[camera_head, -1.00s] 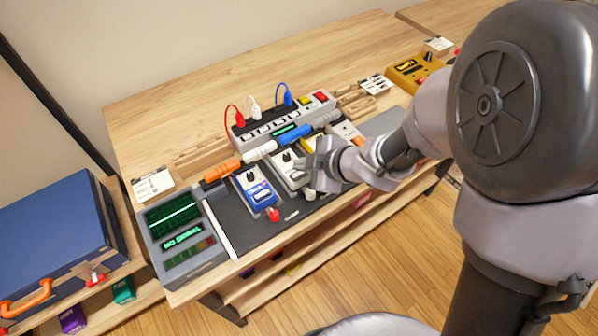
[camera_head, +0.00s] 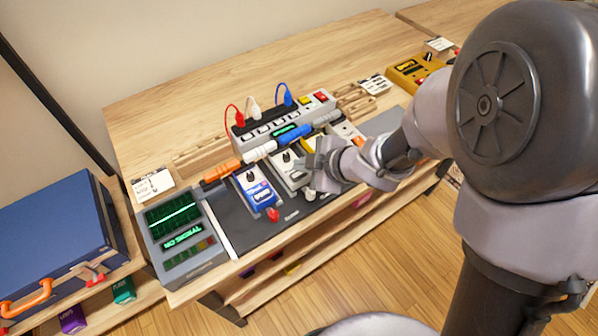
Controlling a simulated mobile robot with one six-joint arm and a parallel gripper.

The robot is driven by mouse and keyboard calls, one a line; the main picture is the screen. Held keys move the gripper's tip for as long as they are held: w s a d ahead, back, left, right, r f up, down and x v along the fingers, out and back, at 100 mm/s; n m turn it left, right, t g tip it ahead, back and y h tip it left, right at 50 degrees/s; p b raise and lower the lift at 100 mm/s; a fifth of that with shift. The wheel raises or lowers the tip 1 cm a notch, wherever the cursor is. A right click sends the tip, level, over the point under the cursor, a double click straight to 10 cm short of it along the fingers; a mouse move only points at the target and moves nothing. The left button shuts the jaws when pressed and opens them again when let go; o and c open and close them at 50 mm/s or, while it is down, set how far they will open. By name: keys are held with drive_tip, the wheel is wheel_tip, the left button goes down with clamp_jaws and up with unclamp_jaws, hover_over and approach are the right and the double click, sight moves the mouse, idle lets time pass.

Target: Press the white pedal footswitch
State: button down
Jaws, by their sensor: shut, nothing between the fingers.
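The white pedal (camera_head: 283,168) lies on the dark mat, between the blue pedal (camera_head: 255,188) and my gripper. Its white footswitch (camera_head: 309,195) shows at the near end, just below my gripper. My gripper (camera_head: 312,165) is shut and empty. It hangs over the right side of the white pedal and hides part of it. I cannot tell whether the fingers touch the pedal or are a little above it.
The blue pedal has a red footswitch (camera_head: 272,214). A yellow pedal (camera_head: 308,145) is partly hidden behind my gripper. A power strip (camera_head: 270,128) with plugged cables stands behind the row. A signal screen unit (camera_head: 183,240) stands at left. The mat's near left part is clear.

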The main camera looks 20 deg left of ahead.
sight(302, 176)
drive_tip(key=shift+f, duration=0.1)
drive_tip(key=shift+f+b, duration=0.3)
drive_tip(key=shift+f, duration=0.05)
drive_tip(key=shift+f+b, duration=0.35)
drive_tip(key=shift+f, duration=0.1)
idle(0.6)
drive_tip(key=shift+r, duration=0.1)
drive_tip(key=shift+r+p, duration=0.8)
drive_tip(key=shift+p, duration=0.15)
wheel_tip(302, 176, up, 5)
drive_tip(key=p, duration=0.5)
drive_tip(key=shift+r, duration=0.1)
